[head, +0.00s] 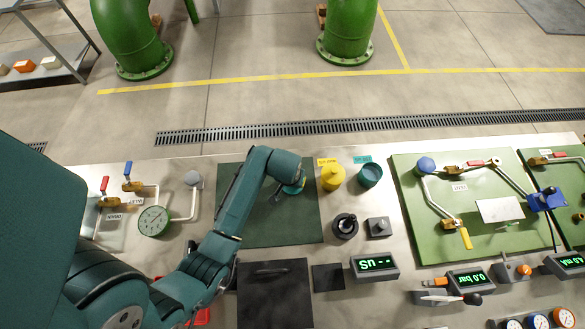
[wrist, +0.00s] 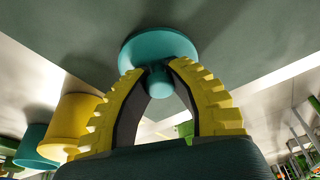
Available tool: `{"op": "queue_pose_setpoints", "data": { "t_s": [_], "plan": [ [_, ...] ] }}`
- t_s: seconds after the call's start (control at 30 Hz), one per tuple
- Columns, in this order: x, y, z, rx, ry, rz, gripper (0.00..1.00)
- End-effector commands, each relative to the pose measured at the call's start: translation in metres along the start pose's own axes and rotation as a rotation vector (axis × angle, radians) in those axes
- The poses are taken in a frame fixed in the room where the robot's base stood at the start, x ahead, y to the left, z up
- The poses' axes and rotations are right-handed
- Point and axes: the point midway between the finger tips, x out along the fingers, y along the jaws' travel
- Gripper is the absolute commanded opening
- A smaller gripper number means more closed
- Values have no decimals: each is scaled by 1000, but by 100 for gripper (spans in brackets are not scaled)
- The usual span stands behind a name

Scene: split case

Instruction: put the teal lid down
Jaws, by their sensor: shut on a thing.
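The teal lid (head: 297,189) is a round disc with a knob; it is over the dark green mat (head: 285,232), near its upper right part. In the wrist view the lid (wrist: 160,45) fills the top middle, and its knob (wrist: 159,82) sits between the yellow fingers. My gripper (wrist: 160,72) is shut on that knob. In the head view my gripper (head: 288,187) is partly hidden by my arm. I cannot tell whether the lid touches the mat.
Right of the mat stand a yellow lidded pot (head: 332,178) and an uncovered teal pot (head: 369,176). A black ring-shaped part (head: 344,226) and a small grey box (head: 378,228) are below them. The lower mat is clear.

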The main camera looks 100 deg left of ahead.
Motion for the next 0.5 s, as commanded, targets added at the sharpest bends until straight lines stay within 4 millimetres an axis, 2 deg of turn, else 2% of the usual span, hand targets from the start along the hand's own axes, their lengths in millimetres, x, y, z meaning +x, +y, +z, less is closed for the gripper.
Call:
{"op": "queue_pose_setpoints", "data": {
  "t_s": [0.23,0.27,0.37,0.4,0.5],
  "plan": [
    [2,0,0,0,1,0,2],
    [2,0,0,0,1,0,21],
    [1,0,0,0,1,0,40],
    [1,0,0,0,1,0,44],
    [1,0,0,0,1,0,44]
  ]
}}
